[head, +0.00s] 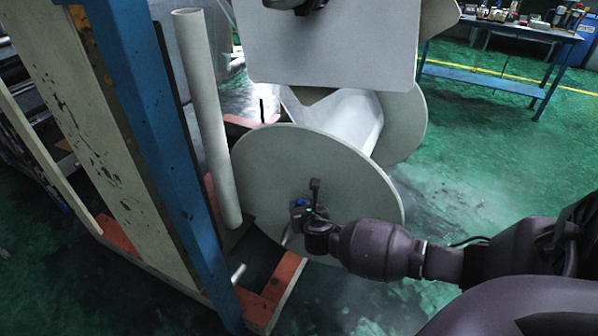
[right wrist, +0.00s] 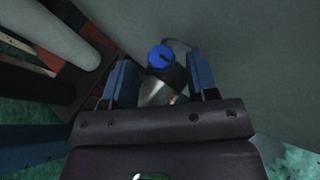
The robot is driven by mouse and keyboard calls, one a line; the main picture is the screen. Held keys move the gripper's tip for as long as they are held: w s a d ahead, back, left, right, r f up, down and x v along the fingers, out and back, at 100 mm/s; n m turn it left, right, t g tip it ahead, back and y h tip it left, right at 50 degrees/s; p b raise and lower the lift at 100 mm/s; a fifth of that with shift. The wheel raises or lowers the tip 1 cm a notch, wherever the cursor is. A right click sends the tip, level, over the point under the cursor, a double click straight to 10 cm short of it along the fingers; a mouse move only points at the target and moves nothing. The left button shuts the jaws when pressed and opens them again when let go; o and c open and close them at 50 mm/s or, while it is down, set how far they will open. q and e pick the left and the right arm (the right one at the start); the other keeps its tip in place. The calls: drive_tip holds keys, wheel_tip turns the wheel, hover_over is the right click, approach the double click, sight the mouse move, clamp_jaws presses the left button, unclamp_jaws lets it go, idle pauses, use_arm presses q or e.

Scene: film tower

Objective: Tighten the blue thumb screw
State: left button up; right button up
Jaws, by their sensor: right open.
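The blue thumb screw (right wrist: 161,57) shows in the right wrist view as a round blue knob with a dark slot, on a dark stem in front of the pale disc. In the head view a small blue spot that looks like it (head: 301,203) sits near the lower middle of the large pale reel disc (head: 265,175). My right gripper (right wrist: 164,78) is open, with one finger on each side below the knob. The knob lies between and slightly beyond the fingers, and I see no contact. In the head view my right gripper (head: 308,210) is at the disc face.
A blue post (head: 150,130) and a pale upright tube (head: 208,120) stand left of the disc. A red base frame (head: 275,290) runs below. A pale panel (head: 335,45) hangs above. A blue workbench (head: 490,75) stands at the back right. Green floor lies open between.

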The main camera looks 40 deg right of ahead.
drive_tip(key=shift+w+d+f, duration=0.2)
drive_tip(key=shift+w+f, duration=0.05)
drive_tip(key=shift+w, duration=0.1)
drive_tip(key=shift+w+r, duration=0.1)
drive_tip(key=c, duration=0.9)
use_arm(q)
drive_tip(key=shift+s+f, duration=0.1)
use_arm(e)
drive_tip(key=shift+r, duration=0.1)
